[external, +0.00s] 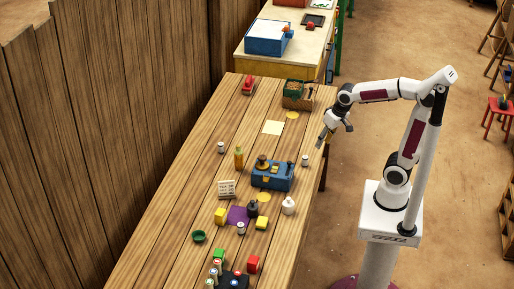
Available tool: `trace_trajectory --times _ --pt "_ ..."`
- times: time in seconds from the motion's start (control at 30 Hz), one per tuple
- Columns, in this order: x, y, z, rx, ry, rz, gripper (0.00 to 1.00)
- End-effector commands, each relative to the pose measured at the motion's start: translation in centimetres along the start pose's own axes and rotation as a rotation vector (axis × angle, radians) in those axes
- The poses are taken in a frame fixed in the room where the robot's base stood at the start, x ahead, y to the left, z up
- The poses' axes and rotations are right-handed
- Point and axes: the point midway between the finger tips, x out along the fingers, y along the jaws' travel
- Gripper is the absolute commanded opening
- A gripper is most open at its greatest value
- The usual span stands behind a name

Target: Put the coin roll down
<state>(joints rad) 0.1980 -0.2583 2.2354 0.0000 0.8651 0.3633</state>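My gripper (328,136) hangs off the right edge of the wooden table, at about the height of the tabletop in the picture. A small tan patch shows at its fingers; it is too small to tell whether this is a held coin roll or part of the gripper. I cannot tell whether the fingers are open or shut. No coin roll can be clearly picked out on the table (190,215). A blue balance-like box (272,178) with a dark pan and yellow parts stands mid-table, left of and below my gripper in the picture.
Small grey-white cylinders (221,148) stand on both sides of the blue box. An orange bottle (239,158), a white rack (227,189), a purple mat (236,217) and a white bottle (289,206) are near it.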

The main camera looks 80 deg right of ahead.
Motion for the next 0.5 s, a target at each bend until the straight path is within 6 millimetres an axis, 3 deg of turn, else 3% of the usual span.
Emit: trace_trajectory --times 0.5 --pt "-4.4 -0.7 7.8 -0.355 0.113 -0.076 0.37"
